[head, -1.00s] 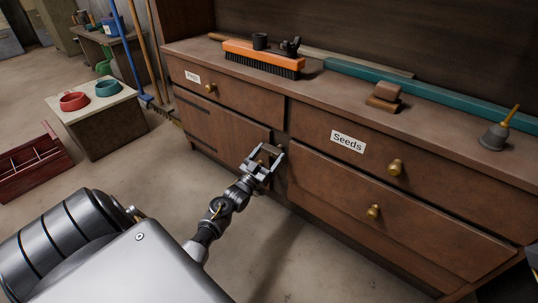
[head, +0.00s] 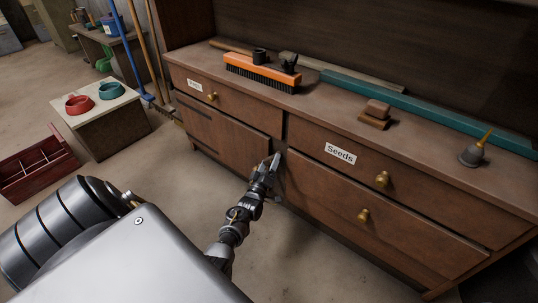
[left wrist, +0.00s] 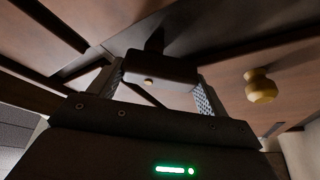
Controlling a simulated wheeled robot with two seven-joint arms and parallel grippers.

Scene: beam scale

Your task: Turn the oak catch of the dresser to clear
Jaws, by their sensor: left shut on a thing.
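The dresser (head: 325,112) is dark brown wood, with a door (head: 222,128) at lower left and drawers at right. My left gripper (head: 272,165) is at the right edge of that door, beside the post between door and drawers. In the left wrist view, the oak catch (left wrist: 160,70) is a small dark brown block with a brass screw head, between the two fingers. My left gripper is shut on it. In the head view the fingers hide the catch, and I cannot tell its exact angle to the door. My right gripper is not in view.
A Seeds drawer (head: 325,165) with a brass knob (head: 383,179) is right of the gripper. A lower drawer has another knob (head: 363,215). An orange brush (head: 262,72) and a brass-topped oil can (head: 473,153) stand on top. A red crate (head: 38,165) is on the floor at left.

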